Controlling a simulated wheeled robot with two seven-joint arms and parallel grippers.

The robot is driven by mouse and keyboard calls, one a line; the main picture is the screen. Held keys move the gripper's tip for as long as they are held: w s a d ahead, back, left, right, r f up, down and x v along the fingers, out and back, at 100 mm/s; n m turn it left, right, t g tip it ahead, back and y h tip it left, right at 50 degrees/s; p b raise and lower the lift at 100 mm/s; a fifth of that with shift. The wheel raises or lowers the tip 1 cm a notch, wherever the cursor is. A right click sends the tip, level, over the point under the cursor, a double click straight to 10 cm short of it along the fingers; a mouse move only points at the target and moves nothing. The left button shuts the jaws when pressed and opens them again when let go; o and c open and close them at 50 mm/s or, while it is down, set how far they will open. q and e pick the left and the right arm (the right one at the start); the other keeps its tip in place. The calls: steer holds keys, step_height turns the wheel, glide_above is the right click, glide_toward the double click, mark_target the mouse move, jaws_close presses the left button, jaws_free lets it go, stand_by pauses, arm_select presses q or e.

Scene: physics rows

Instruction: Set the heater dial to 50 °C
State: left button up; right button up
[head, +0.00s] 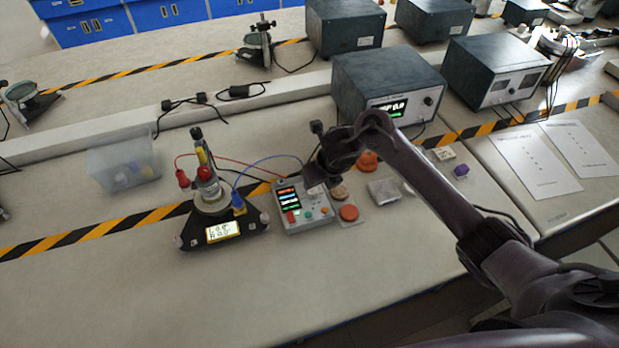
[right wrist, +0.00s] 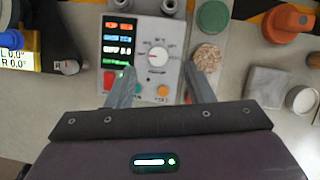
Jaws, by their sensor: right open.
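The heater control box (head: 305,216) is a grey box with a lit black display on its left, beside the black-based apparatus. In the right wrist view its white round dial (right wrist: 157,57) has a small red mark toward its left side, with a printed scale around it too small to read. The display (right wrist: 118,45) shows orange, blue, white and green rows that I cannot read surely. My right gripper (right wrist: 159,72) is open above the box, its fingertips on either side of the dial and apart from it. In the head view my right gripper (head: 318,178) partly hides the dial area.
The apparatus (head: 210,205) with red and blue leads stands left of the box. A red-orange round button (head: 348,213) and a small silvery block (head: 383,191) lie right of it. A grey instrument (head: 385,80) stands behind.

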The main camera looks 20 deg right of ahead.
mark_target(313, 191)
steer(key=shift+s+a+f, duration=0.1)
steer(key=shift+s+f, duration=0.05)
steer(key=shift+f, duration=0.35)
steer(key=shift+s+a+f, duration=0.1)
steer(key=shift+s+f, duration=0.05)
steer(key=shift+f, duration=0.3)
steer(key=x, duration=0.2)
steer(key=shift+w+f, duration=0.2)
steer(key=shift+f, duration=0.1)
steer(key=shift+x, duration=1.1)
steer(key=shift+w, duration=0.2)
steer(key=shift+c, duration=0.2)
steer(key=c, duration=0.5)
steer(key=shift+c, duration=2.3)
arm_select(q)
steer(key=shift+g, duration=0.3)
steer(key=s, duration=0.3)
steer(key=s+f, duration=0.1)
steer(key=s, duration=0.1)
steer(key=shift+s+a, duration=0.1)
steer(key=shift+s, duration=0.05)
